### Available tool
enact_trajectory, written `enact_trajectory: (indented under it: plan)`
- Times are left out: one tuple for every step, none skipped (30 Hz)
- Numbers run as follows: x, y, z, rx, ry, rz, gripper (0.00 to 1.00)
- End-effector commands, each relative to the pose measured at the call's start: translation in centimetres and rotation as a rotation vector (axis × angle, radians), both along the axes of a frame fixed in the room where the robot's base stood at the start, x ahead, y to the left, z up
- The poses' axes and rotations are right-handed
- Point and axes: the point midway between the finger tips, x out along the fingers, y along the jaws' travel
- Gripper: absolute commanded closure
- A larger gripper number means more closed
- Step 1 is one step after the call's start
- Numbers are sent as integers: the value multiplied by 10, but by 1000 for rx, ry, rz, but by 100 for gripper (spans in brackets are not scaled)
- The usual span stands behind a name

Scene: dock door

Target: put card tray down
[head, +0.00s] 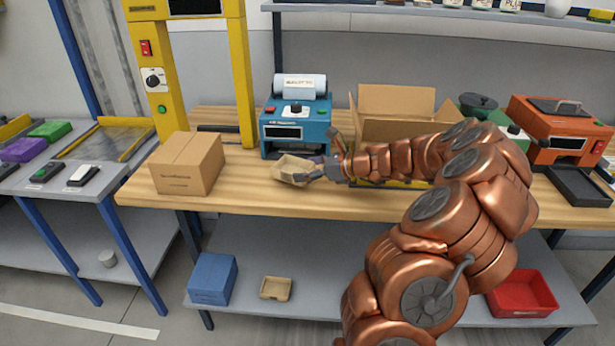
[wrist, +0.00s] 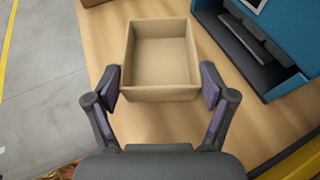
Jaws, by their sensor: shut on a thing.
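The card tray (head: 288,178) is a small, open tan tray, empty inside. In the head view it is over the wooden bench, in front of the blue machine. My gripper (head: 320,163) comes at it from the right. In the wrist view, the tray's near wall (wrist: 160,94) is between the two dark fingers of my gripper (wrist: 162,87), with a purple pad at each side. The gripper is shut on the tray's near end. The tray looks about level. I cannot tell whether its underside touches the bench.
The bench (head: 245,203) has a closed carton (head: 187,165) at left, the blue machine (head: 296,128) behind the tray and an open carton (head: 395,103) behind my arm. Bare wood shows between the closed carton and tray. A similar tan tray (head: 276,288) sits on the lower shelf.

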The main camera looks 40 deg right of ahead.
Motion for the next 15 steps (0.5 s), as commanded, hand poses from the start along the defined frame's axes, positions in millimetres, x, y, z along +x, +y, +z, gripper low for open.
enact_trajectory:
  plan:
    - [0, 0, -6, 2, 2, 0, 52]
    - [0, 0, -10, 2, 2, 0, 52]
    - [0, 0, -15, 3, 3, -1, 52]
    - [0, 0, -19, 3, 3, -1, 52]
    - [0, 0, -23, 3, 3, -1, 52]
    - [0, 0, -27, 3, 3, -1, 52]
    - [0, 0, -29, 2, 2, 0, 52]
    - [-1, 0, -29, 2, 2, 0, 52]
    - [0, 0, -30, 1, 1, 1, 52]
    - [-1, 0, -29, 0, 1, 0, 52]
    - [-1, 0, -29, 0, 1, 0, 52]
    - [-1, 0, -29, 0, 1, 0, 52]
    - [-1, 0, -29, 0, 1, 0, 52]
    - [-1, 0, -29, 0, 1, 0, 52]
    - [-1, 0, -30, 0, 1, 0, 52]
